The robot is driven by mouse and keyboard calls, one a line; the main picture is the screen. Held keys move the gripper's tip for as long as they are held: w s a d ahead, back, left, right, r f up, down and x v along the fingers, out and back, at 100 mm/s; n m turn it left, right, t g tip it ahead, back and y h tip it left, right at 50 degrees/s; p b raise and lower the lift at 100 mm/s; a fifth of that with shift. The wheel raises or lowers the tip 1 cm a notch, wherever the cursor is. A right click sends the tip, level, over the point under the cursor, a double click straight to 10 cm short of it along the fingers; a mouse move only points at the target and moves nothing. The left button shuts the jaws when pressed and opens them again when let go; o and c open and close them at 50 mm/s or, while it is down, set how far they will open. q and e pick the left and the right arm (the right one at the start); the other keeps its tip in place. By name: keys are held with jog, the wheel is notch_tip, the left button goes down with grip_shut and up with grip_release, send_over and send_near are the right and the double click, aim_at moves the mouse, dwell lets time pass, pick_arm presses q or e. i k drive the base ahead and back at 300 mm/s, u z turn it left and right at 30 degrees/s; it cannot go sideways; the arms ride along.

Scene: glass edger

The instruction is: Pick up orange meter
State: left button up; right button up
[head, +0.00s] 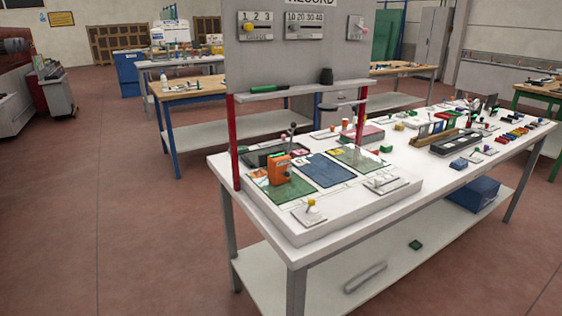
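The orange meter (279,169) stands upright on the near left part of the white workbench (297,241). It sits at the back of a green mat (283,193), just right of the red post. A dark stick-like part rises behind it; I cannot tell if it belongs to the meter. Neither of my grippers is in view.
A blue mat (325,170) and another green mat (359,157) lie to the right of the meter. A yellow-knobbed lever (310,204) stands in front. A grey panel (296,50) on red posts (235,143) rises behind. Many small parts crowd the bench's far right.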

aim_at(279, 163)
jog(key=z, duration=0.15)
jog(key=i, duration=1.1)
jog(key=u, duration=0.15)
jog(key=k, duration=0.55)
jog(key=z, duration=2.35)
jog(key=i, duration=0.1)
jog(key=z, duration=0.35)
